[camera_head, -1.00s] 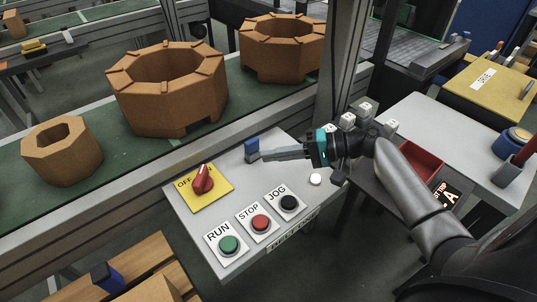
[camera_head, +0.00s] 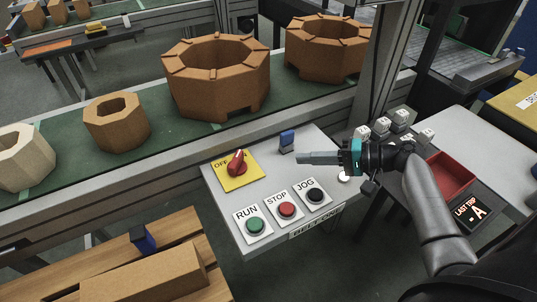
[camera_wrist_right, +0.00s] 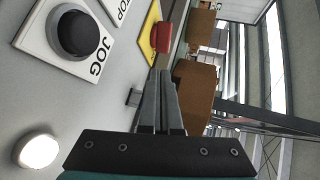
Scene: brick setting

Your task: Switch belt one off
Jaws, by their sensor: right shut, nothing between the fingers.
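The control panel (camera_head: 290,180), marked BELT ONE on its front, carries a red rotary knob (camera_head: 236,163) on a yellow plate (camera_head: 240,183). The word OFF shows at the plate's upper left; the other marking is hidden by the knob. Green RUN (camera_head: 255,226), red STOP (camera_head: 287,210) and black JOG (camera_head: 316,195) buttons sit in front. My right gripper (camera_head: 300,158) is shut and empty over the panel, to the right of the knob and apart from it. In the right wrist view the knob (camera_wrist_right: 162,37) lies beyond the fingertips (camera_wrist_right: 161,73). My left gripper is not in view.
A blue item (camera_head: 287,141) stands on the panel close behind my right fingertips. A white round button (camera_head: 344,178) is below the gripper. The green conveyor (camera_head: 150,160) behind bears several octagonal pieces. A red tray (camera_head: 452,175) stands to the right.

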